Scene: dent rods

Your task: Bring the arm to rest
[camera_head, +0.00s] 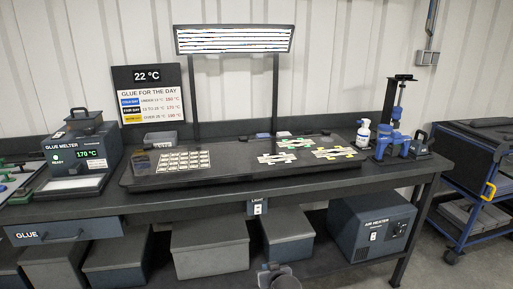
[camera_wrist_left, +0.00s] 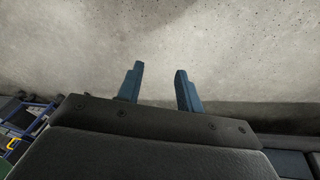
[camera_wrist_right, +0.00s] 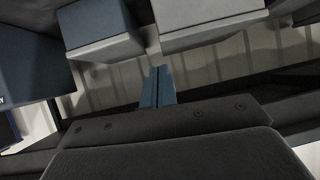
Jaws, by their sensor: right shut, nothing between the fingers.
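My right gripper (camera_head: 271,267) shows small and dark at the bottom edge of the head view, in front of the bench's lower shelf. In the right wrist view its two blue fingers (camera_wrist_right: 158,70) lie together, shut and empty. My left gripper is out of the head view. In the left wrist view its blue fingers (camera_wrist_left: 160,70) stand apart over bare grey concrete, with nothing between them.
The dark workbench (camera_head: 215,197) carries a glue melter (camera_head: 72,160), a black work mat with parts, and a blue stand (camera_head: 393,140). Grey bins (camera_head: 210,250) and an air heater (camera_head: 370,228) sit below. A blue cart (camera_head: 475,180) stands right.

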